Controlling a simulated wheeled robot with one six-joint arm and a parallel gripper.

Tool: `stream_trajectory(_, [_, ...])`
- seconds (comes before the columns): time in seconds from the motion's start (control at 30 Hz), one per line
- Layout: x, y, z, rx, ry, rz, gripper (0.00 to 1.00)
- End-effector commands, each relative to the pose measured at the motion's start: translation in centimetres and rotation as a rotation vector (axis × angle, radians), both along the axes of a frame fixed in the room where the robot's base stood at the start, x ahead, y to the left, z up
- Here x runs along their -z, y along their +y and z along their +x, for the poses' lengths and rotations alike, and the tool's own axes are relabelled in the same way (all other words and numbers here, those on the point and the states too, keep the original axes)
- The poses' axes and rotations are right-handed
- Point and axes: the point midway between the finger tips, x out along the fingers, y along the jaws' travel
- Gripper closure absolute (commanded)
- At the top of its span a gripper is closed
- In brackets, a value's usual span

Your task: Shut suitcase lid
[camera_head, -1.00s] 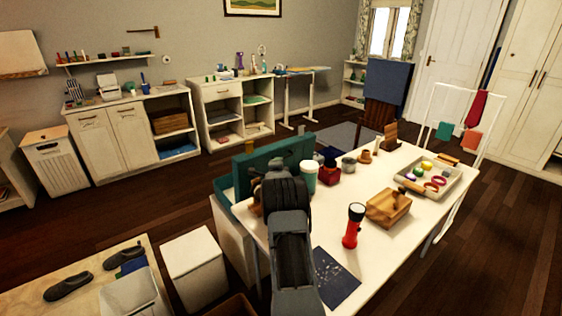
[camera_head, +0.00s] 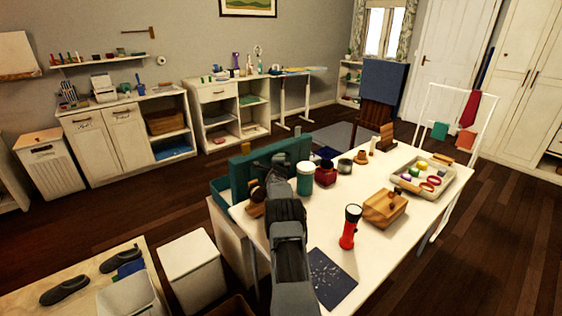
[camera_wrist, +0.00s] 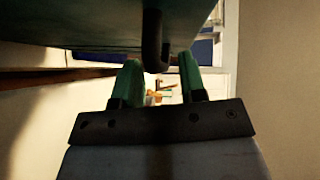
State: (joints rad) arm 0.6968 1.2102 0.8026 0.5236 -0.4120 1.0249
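The teal suitcase stands at the left end of the white table, with its lid (camera_head: 246,166) raised steeply and its lower shell (camera_head: 222,190) partly visible at the left. My arm covers part of the lid in the head view. In the wrist view, the underside of a large teal panel, seemingly the lid (camera_wrist: 70,22), fills the top, with a dark curved handle (camera_wrist: 153,45) hanging from it. My gripper (camera_wrist: 160,80) has its two green fingers apart, with a clear gap between them, below and close to the panel. I cannot tell whether it touches.
The table (camera_head: 290,238) also bears a green-and-white cup (camera_head: 305,180), a red jar (camera_head: 325,173), a red flashlight (camera_head: 349,228), a wooden box (camera_head: 385,208), a dark sheet (camera_head: 331,277) and a tray (camera_head: 440,190). White bins (camera_head: 190,268) stand on the floor at the left.

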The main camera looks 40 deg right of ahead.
Motion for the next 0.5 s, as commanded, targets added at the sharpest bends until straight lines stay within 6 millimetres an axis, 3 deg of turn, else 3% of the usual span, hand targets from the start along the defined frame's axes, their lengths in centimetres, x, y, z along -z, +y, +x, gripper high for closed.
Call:
stream_trajectory(0.4, [0.06,-0.19,0.14,-0.001,0.001,0.001,0.62])
stream_trajectory(0.5, [0.05,-0.18,0.14,-0.001,0.001,0.001,0.71])
